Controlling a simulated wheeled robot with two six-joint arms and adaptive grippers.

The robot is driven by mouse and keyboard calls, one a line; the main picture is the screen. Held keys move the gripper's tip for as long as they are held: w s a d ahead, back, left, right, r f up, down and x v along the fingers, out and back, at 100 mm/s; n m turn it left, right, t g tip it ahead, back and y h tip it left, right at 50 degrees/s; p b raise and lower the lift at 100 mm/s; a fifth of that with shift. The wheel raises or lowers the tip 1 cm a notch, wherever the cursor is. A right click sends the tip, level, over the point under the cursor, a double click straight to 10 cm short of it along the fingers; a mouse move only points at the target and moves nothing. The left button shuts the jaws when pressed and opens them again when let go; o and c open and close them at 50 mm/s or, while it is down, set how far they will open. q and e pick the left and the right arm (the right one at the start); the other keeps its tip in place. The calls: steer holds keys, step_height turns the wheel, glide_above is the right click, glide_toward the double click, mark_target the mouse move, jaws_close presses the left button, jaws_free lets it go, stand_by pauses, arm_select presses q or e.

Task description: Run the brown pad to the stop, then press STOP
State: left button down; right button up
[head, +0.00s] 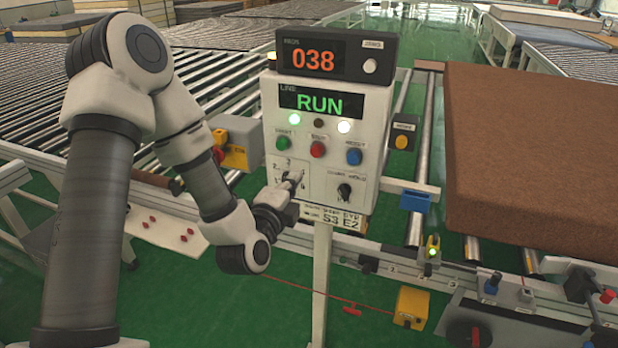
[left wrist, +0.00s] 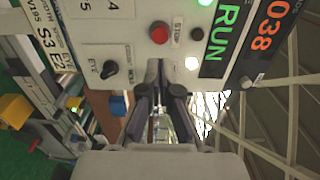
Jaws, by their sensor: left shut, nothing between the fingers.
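The brown pad (head: 545,150) lies on the roller line at the right of the head view. The control panel (head: 375,115) stands centre, its line display (head: 318,103) reading RUN. Below are a green button (head: 283,143), the red STOP button (head: 317,149) and a blue button (head: 354,156). My left gripper (head: 290,183) is shut and empty, low in front of the panel's left selector, which it partly covers. In the left wrist view its fingers (left wrist: 165,70) point at the panel, near the red STOP button (left wrist: 159,32). I cannot tell whether they touch anything. I do not make out my right gripper.
A counter (head: 315,61) reading 038 tops the panel. A dark selector knob (head: 344,191) sits at its lower right. A small lit sensor (head: 432,252) and a yellow box (head: 411,307) stand by the front rail. Empty rollers (head: 220,80) lie behind the panel.

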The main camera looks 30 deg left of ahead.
mark_target(315, 152)
arm_select(q)
steer(key=x, duration=0.4)
steer(key=b+x, duration=0.1)
steer(key=x, duration=0.4)
steer(key=shift+w+d, duration=0.2)
steer(key=shift+w, duration=0.3)
steer(key=shift+r, duration=0.1)
arm_select(e)
steer(key=f, duration=0.3)
steer(key=shift+w+d, duration=0.1)
steer(key=shift+d, duration=0.1)
steer(key=shift+r, duration=0.1)
arm_select(q)
steer(key=shift+x, duration=0.8)
